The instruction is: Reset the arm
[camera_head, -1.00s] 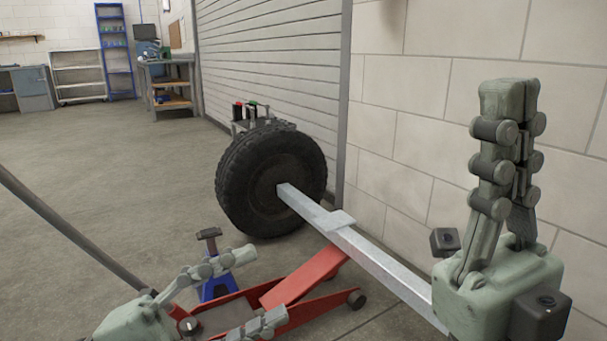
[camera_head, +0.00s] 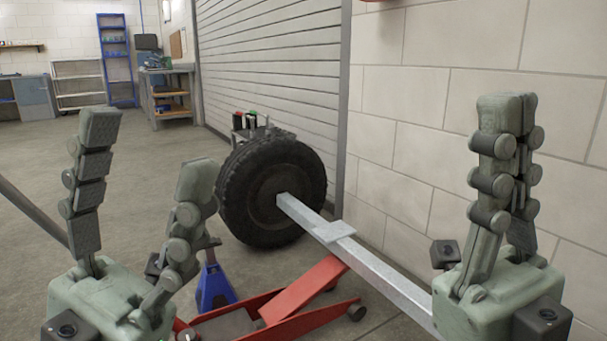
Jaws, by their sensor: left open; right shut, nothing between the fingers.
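My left gripper (camera_head: 150,138) stands upright at the lower left, its two jointed fingers spread wide apart and nothing between them. It covers part of the floor and the near left end of the red jack. My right gripper (camera_head: 507,105) stands upright at the right, its fingers pressed together with nothing held. It is in front of the block wall and hides the near end of the metal beam. Most of both arms is outside the picture.
A black tire (camera_head: 245,190) stands on the grey axle beam (camera_head: 375,265). A red floor jack (camera_head: 305,290) is under the beam, with a blue jack stand (camera_head: 213,285) beside it. A roller door (camera_head: 270,75) and block wall (camera_head: 410,150) close the right side.

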